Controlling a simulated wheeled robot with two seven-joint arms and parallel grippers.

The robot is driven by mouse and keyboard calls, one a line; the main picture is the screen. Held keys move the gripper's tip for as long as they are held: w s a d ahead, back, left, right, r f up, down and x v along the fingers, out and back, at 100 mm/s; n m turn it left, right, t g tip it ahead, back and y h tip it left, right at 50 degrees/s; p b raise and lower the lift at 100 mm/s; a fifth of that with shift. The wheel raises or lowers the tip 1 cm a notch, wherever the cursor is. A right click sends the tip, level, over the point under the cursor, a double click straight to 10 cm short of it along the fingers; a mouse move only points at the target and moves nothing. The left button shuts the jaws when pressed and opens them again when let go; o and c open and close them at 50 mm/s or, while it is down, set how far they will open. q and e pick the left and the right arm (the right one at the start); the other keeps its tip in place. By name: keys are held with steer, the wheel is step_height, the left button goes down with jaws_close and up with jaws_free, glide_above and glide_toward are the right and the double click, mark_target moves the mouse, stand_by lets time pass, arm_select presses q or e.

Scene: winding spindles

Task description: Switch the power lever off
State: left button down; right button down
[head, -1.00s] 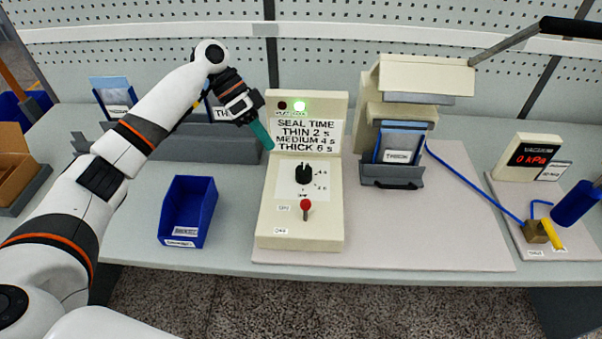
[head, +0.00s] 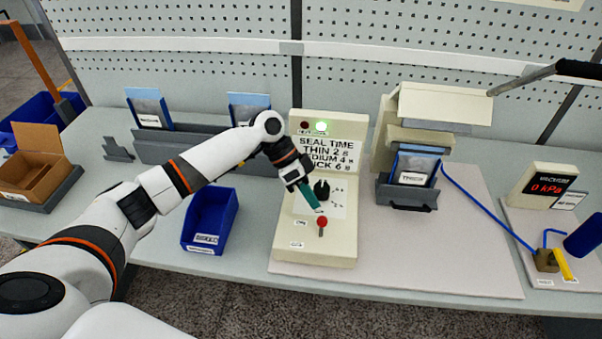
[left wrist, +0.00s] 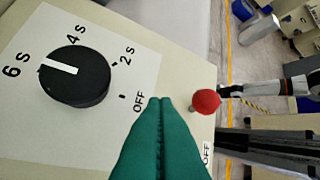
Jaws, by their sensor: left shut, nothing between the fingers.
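The power lever is a small stalk with a red ball knob (head: 322,222) low on the cream control box (head: 345,247). In the left wrist view the red knob (left wrist: 205,101) stands just to the right of my fingertips, with an OFF label below it. My left gripper (head: 317,208) has teal fingers, shut and empty, just above and left of the knob in the head view; its fingertips (left wrist: 161,100) show a small gap to the knob. The black dial (head: 321,188) is partly beside the gripper; its white pointer lies between 4 s and 6 s in the wrist view (left wrist: 75,77).
A blue bin (head: 210,218) stands left of the box. The sealer (head: 430,105) with a pouch holder is to the right. A vacuum gauge (head: 545,188) reads 0 kPa. The grey mat (head: 430,255) is bare in front.

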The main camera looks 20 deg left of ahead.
arm_select(q)
steer(key=shift+s+d+r+p, duration=0.2)
steer(key=shift+s+d+p, duration=0.1)
steer(key=shift+s+d, duration=0.35)
steer(key=shift+s+f, duration=0.1)
steer(key=shift+s, duration=0.15)
arm_select(e)
steer(key=shift+s+r, duration=0.3)
steer(key=shift+r, duration=0.3)
arm_select(q)
steer(key=shift+w, duration=0.1)
arm_select(e)
steer(key=shift+s, duration=0.15)
arm_select(q)
steer(key=shift+s+r+t, duration=0.2)
steer(key=shift+s+t, duration=0.05)
steer(key=shift+t, duration=0.05)
steer(key=shift+d, duration=0.1)
arm_select(e)
steer(key=shift+s+r, duration=0.1)
steer(key=shift+s, duration=0.3)
